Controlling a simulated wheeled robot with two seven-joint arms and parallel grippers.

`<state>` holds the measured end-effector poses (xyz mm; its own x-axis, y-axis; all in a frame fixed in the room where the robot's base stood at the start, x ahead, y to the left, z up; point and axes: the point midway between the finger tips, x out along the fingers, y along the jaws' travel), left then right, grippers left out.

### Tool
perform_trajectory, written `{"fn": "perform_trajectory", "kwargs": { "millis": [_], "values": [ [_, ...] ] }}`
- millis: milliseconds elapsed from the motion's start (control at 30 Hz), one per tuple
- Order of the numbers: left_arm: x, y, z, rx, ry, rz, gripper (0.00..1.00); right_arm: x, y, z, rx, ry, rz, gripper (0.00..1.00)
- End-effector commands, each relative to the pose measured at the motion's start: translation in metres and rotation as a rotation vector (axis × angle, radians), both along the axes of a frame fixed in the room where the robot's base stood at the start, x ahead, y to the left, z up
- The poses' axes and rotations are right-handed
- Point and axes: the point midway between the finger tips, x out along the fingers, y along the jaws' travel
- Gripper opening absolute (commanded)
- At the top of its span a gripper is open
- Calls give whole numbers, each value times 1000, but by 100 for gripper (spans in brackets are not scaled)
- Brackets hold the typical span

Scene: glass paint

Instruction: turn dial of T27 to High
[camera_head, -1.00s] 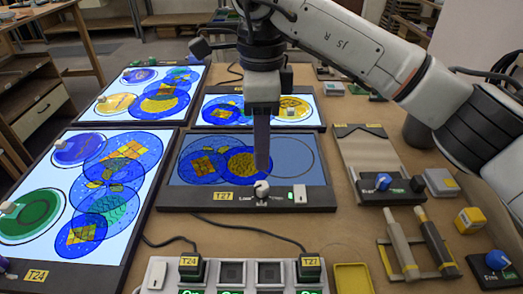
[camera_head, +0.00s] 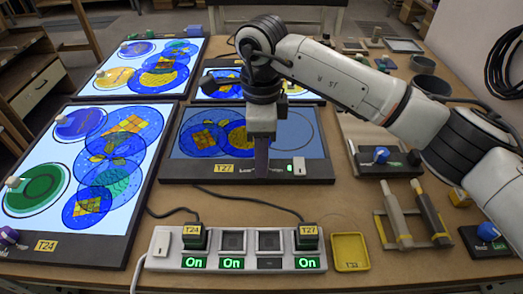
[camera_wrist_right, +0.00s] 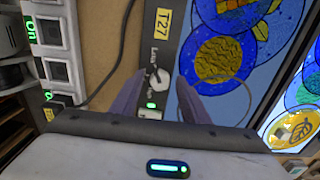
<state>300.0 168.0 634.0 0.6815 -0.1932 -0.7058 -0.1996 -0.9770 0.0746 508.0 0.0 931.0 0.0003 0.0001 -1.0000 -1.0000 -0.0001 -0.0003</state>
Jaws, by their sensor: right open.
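The T27 light panel (camera_head: 183,172) lies flat mid-table, its screen lit dimly behind blue and yellow glass pieces. Its small pale dial (camera_wrist_right: 158,78) shows in the right wrist view, between the Low and High marks. I cannot tell clearly where it points. My right gripper (camera_head: 261,172) points down at the panel's front bezel and hides the dial in the head view. In the right wrist view its fingers (camera_wrist_right: 158,84) are open, one on each side of the dial; contact cannot be made out. My left gripper is not in view.
A power strip (camera_head: 235,248) with T24 and T27 plugs stands in front, several sockets lit On. The brighter T24 panel (camera_head: 75,248) lies at left. A yellow tray (camera_head: 350,251), marker-like tools (camera_head: 432,220) and a blue-knobbed box (camera_head: 487,232) lie at right.

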Motion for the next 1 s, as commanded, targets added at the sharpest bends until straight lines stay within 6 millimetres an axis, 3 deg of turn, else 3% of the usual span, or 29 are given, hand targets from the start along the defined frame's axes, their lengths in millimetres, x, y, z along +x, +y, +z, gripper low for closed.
{"fn": "perform_trajectory", "kwargs": {
  "millis": [100, 333, 667, 1000],
  "values": [
    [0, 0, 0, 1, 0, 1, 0, 0, 0, 0, 0, 0, 0, 38],
    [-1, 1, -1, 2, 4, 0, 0, 0, 0, 0, 0, 0, 0, 0],
    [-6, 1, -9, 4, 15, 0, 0, 1, 0, 0, 0, -1, 46, 0],
    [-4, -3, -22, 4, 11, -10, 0, 1, 0, -1, -2, -3, 280, 0]
  ]
}}
